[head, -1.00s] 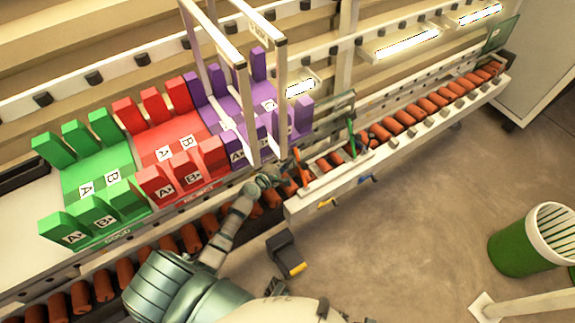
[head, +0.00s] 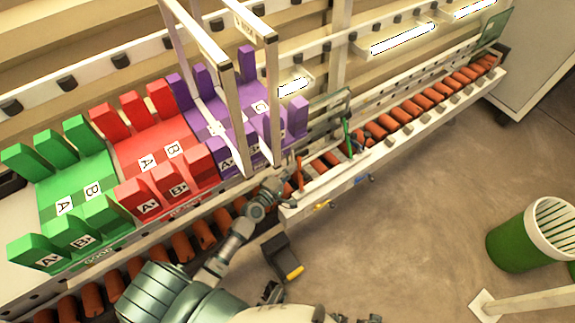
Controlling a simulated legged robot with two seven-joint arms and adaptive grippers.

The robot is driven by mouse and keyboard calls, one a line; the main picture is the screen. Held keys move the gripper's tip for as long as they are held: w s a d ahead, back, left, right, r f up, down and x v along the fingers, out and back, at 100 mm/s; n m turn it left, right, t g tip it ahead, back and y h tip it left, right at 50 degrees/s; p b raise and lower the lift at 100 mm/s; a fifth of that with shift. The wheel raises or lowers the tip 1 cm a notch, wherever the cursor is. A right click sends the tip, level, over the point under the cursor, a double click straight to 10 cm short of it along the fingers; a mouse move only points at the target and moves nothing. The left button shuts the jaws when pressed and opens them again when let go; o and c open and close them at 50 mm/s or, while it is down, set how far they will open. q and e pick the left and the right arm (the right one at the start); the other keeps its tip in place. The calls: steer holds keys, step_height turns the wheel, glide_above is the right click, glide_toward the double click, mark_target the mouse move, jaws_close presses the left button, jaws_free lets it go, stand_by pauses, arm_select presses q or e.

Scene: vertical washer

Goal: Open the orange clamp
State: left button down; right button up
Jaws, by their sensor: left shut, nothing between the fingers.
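The orange clamp (head: 300,173) shows as a thin orange lever, roughly upright, at the near left end of the white-railed roller section. My left gripper (head: 284,184) is shut and empty, just left of the clamp's lower part. I cannot tell whether the fingertips touch it. The clamp's base is small and partly hidden by the gripper and rail.
A green clamp-like lever (head: 347,136) stands farther along the roller conveyor (head: 430,103). Purple (head: 225,115), red (head: 150,150) and green (head: 72,190) block racks line the left. A white metal frame (head: 270,95) rises close behind my gripper. A green bin (head: 520,240) stands on the floor.

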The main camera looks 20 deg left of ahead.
step_height(320, 180, up, 10)
steer(key=s+d+b, duration=0.1)
steer(key=d+b, duration=0.1)
steer(key=b, duration=0.1)
arm_select(q)
steer(key=s+d+f+m+t+h+b, duration=0.2)
steer(key=s+d+m, duration=0.4)
steer(key=d+m, duration=0.4)
steer(key=shift+d+f, duration=0.3)
steer(key=shift+d, duration=0.2)
arm_select(e)
steer(key=w+a+t+y, duration=0.1)
steer(key=w+a+t, duration=0.2)
steer(key=w, duration=0.5)
steer(key=shift+w+a+r+t, duration=0.2)
steer(key=shift+a+r+t, duration=0.2)
steer(key=shift+t, duration=0.5)
arm_select(q)
steer(key=shift+a+f, duration=0.1)
steer(key=shift+f, duration=0.05)
arm_select(e)
steer(key=shift+a, duration=0.2)
